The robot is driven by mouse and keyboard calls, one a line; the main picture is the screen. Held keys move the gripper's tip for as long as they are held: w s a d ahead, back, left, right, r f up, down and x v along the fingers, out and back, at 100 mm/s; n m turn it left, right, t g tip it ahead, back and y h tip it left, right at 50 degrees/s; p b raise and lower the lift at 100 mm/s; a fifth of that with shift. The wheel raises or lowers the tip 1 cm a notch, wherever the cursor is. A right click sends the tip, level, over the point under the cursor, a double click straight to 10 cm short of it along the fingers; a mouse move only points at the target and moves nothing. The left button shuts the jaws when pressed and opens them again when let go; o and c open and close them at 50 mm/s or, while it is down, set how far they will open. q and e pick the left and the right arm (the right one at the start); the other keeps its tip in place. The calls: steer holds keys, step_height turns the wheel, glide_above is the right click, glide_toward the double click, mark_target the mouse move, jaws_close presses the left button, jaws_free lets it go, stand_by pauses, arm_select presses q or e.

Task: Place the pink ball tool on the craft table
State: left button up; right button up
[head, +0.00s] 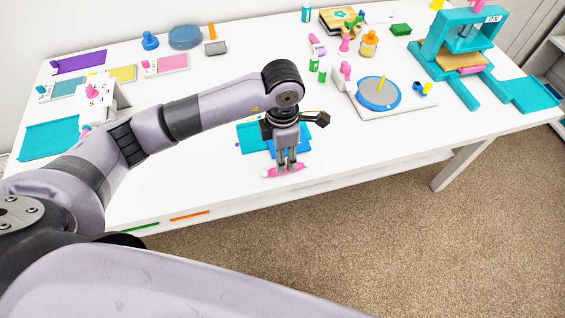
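The pink ball tool (269,174) is a slim pink piece at the front edge of the white craft table (205,185). It lies roughly level, running left to right. My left gripper (287,169) points straight down, with its fingertips at the middle of the tool. The fingers are close together and cover part of it. I cannot tell whether they are closed on it, or whether the tool touches the tabletop. My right gripper is not in view.
Blue mats (252,138) lie just behind my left gripper. A turntable (379,93) on a white board and a teal press (440,60) stand to the right. Pink and green bottles stand behind. The tabletop left of the gripper is clear. Carpet (400,230) lies beyond the front edge.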

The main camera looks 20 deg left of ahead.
arm_select(q)
step_height(320, 180, up, 8)
steer(key=b, duration=0.1)
steer(key=shift+f, duration=0.25)
stand_by(0.4)
